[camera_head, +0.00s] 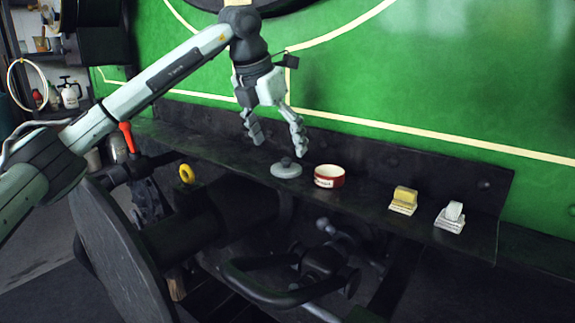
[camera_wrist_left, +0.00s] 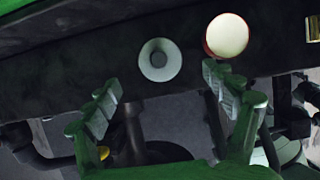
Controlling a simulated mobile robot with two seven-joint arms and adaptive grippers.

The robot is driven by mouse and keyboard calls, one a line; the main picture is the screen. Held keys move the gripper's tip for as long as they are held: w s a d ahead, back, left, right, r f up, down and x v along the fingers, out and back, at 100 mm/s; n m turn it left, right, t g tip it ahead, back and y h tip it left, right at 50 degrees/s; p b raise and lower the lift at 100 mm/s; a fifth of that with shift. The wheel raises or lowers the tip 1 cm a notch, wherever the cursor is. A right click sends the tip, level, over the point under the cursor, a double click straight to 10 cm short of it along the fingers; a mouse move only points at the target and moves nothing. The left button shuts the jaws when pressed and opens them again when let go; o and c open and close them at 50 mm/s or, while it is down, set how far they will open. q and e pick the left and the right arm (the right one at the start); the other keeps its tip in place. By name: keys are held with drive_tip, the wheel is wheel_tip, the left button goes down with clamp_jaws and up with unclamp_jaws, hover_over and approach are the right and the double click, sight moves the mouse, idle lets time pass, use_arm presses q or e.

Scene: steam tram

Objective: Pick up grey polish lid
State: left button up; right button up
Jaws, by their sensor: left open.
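The grey polish lid (camera_head: 286,170) is a round disc with a knob on top. It lies on the dark ledge (camera_head: 385,200), just left of a red-and-white round tin (camera_head: 329,176). My left gripper (camera_head: 277,148) points down with its fingers spread, empty, above and slightly left of the lid. In the left wrist view the lid (camera_wrist_left: 160,60) shows whole, beyond the two fingertips (camera_wrist_left: 165,82) and apart from them. The tin (camera_wrist_left: 227,36) shows to its right there, with a pale inside. My right gripper is not in view.
A yellow block (camera_head: 403,200) and a white roll-like item (camera_head: 450,216) stand farther right on the ledge. A green wall with cream lines (camera_head: 420,70) rises behind it. A round buffer plate (camera_head: 115,250) and dark pipes lie in front and below.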

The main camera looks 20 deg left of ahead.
sight(284, 161)
use_arm(q)
drive_tip(key=x, duration=0.5)
drive_tip(key=shift+s, duration=0.1)
drive_tip(key=c, duration=0.8)
